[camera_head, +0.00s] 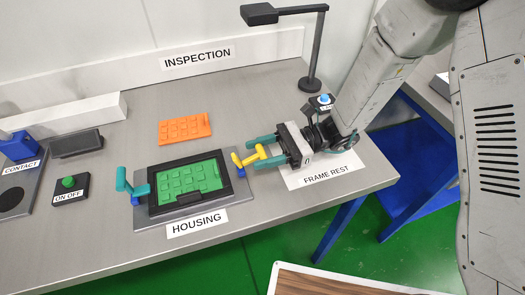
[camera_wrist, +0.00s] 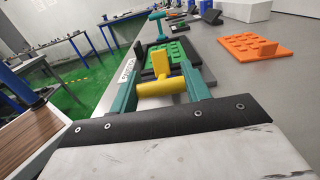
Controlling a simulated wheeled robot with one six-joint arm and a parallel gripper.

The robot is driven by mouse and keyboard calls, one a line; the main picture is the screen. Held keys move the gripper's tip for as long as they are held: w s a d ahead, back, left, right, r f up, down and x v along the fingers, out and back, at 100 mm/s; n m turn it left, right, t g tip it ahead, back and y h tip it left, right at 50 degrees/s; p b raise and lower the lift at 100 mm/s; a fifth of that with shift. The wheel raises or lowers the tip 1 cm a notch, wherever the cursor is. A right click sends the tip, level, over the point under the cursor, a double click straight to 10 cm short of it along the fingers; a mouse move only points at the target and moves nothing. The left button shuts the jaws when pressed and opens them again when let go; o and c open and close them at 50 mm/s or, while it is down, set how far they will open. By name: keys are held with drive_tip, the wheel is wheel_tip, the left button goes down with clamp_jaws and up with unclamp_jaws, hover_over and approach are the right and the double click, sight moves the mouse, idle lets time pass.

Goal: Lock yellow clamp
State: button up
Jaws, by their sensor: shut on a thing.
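The yellow clamp (camera_head: 258,156) stands at the right edge of the black housing (camera_head: 154,200), with a blue base. In the wrist view the yellow clamp (camera_wrist: 162,82) shows as a T-shaped handle, its crossbar between my fingers. My gripper (camera_head: 268,153) has teal fingers and comes from the right, shut on the yellow handle; it also shows in the wrist view (camera_wrist: 160,90). A green panel (camera_head: 188,179) lies in the housing. A teal clamp (camera_head: 130,187) stands at the housing's left edge.
An orange panel (camera_head: 185,129) lies flat behind the housing. A black on/off box (camera_head: 70,188) with a green button and a blue contact block (camera_head: 20,147) are at the left. A black lamp stand (camera_head: 312,60) rises behind my gripper. The bench front is clear.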

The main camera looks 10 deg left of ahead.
sight(233, 156)
drive_tip(key=shift+r, duration=0.1)
drive_tip(key=h, duration=0.1)
drive_tip(key=r+t+h, duration=0.1)
drive_tip(key=a+t, duration=0.1)
drive_tip(key=shift+s+r+h, duration=0.25)
drive_tip(key=shift+r+h, duration=0.1)
drive_tip(key=shift+h, duration=0.05)
drive_tip(key=t+h, duration=0.1)
drive_tip(key=a+r+t+h, duration=0.1)
drive_tip(key=h, duration=0.1)
drive_tip(key=shift+s+a, duration=0.15)
drive_tip(key=shift+s, duration=0.2)
drive_tip(key=a+t+h, duration=0.1)
drive_tip(key=h, duration=0.1)
drive_tip(key=s+t+h, duration=0.1)
drive_tip(key=shift+a+r+h, duration=0.4)
drive_tip(key=shift+s+a+t+h, duration=0.35)
drive_tip(key=shift+a+t+h, duration=0.2)
drive_tip(key=shift+t+h, duration=0.4)
drive_tip(key=shift+h, duration=0.25)
drive_tip(key=o, duration=1)
drive_tip(key=shift+f, duration=0.1)
